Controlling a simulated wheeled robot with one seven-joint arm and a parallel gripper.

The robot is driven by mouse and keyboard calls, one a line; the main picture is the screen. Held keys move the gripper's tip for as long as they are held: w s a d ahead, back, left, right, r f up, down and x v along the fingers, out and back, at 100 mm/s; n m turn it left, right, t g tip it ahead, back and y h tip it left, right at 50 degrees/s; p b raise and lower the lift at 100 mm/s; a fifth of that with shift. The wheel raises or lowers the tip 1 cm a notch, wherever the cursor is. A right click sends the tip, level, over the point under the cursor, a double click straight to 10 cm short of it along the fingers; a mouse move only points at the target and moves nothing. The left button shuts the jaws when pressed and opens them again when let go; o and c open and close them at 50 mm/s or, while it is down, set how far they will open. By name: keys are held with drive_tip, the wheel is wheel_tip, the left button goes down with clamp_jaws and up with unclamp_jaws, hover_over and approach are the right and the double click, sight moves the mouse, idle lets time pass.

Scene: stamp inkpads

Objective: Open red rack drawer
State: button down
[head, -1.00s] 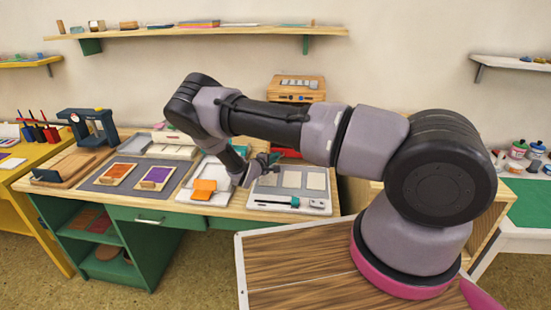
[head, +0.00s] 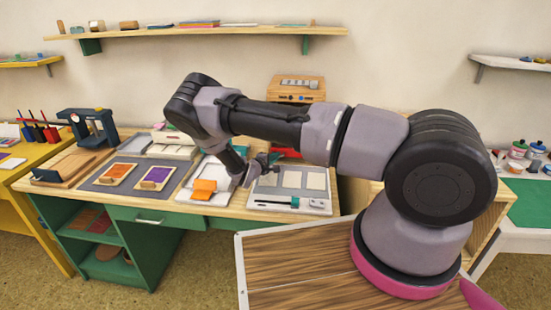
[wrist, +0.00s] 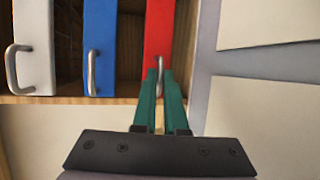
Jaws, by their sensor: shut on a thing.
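The red rack drawer (wrist: 158,35) shows in the wrist view as a narrow upright front with a curved metal handle (wrist: 159,62). My gripper (wrist: 160,82) has its green fingers on either side of this handle and is shut on it. In the head view my gripper (head: 270,160) is above the back of the workbench, small and partly hidden by my arm. A bit of red (head: 287,153) shows behind my arm there. I cannot tell how far the drawer is out.
A blue drawer (wrist: 100,40) and a white drawer (wrist: 33,40) with similar handles stand left of the red one. Below my gripper, a grey tray (head: 265,190) holds pale tiles. An orange pad (head: 204,187) lies to its left.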

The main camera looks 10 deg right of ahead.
drive_tip(key=shift+s, duration=0.1)
drive_tip(key=s+a, duration=0.2)
drive_tip(key=s, duration=0.3)
drive_tip(key=s+a, duration=0.1)
drive_tip(key=s, duration=0.5)
drive_tip(key=s+a, duration=0.2)
drive_tip(key=s, duration=0.4)
drive_tip(key=shift+a, duration=0.3)
drive_tip(key=c, duration=1)
unclamp_jaws()
drive_tip(key=shift+o, duration=0.2)
drive_tip(key=v, duration=1)
drive_tip(key=shift+s+a, duration=0.25)
drive_tip(key=shift+r, duration=0.1)
